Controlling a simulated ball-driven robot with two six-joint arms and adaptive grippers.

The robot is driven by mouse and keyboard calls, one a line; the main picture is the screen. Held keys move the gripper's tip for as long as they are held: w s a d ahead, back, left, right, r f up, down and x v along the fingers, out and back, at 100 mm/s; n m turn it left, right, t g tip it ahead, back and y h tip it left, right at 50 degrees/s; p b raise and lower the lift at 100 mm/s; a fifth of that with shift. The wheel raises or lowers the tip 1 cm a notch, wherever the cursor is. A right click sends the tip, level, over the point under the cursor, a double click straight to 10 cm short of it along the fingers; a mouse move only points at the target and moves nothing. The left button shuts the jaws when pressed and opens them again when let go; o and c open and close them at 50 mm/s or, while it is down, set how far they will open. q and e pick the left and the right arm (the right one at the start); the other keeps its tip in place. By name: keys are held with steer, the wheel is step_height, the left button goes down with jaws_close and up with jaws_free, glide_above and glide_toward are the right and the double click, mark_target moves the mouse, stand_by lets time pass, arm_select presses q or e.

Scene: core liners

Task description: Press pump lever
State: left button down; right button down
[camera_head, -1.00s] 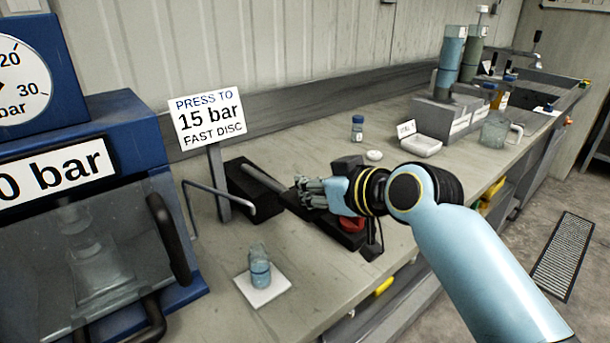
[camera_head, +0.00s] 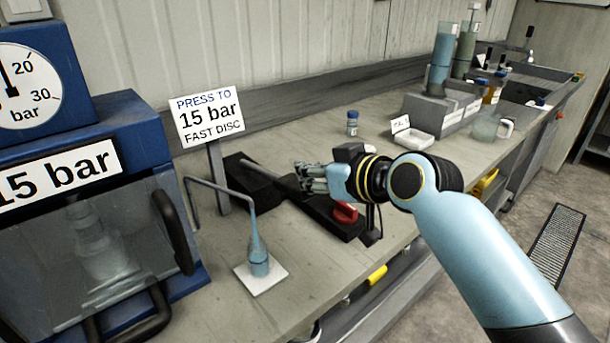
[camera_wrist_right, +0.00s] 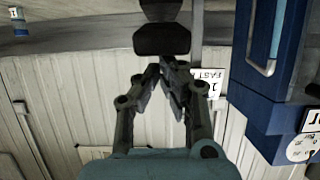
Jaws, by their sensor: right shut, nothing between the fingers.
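The pump (camera_head: 315,212) is a low black unit on the bench with a red knob (camera_head: 345,213). A grey bar that looks like its lever (camera_head: 264,174) runs from the black block at the back toward my right gripper (camera_head: 302,178). The gripper is shut and empty, above the pump; its hand hides the bar's near end, so I cannot tell whether they touch. In the right wrist view the gripper's fingertips (camera_wrist_right: 168,66) meet just below a dark piece. The press display (camera_head: 60,172) at the left reads "15 bar". My left gripper does not show.
A sign (camera_head: 207,117) reads "PRESS TO 15 bar FAST DISC". A bent pipe (camera_head: 215,187) ends above a small beaker (camera_head: 259,264) on a white pad, with blue liquid between them.

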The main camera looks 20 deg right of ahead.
steer(key=f+b+v, duration=0.1)
steer(key=v, duration=0.7)
steer(key=shift+s+d+f, duration=0.15)
steer(key=shift+s+d, duration=0.15)
steer(key=shift+s, duration=0.35)
stand_by(0.3)
stand_by(1.5)
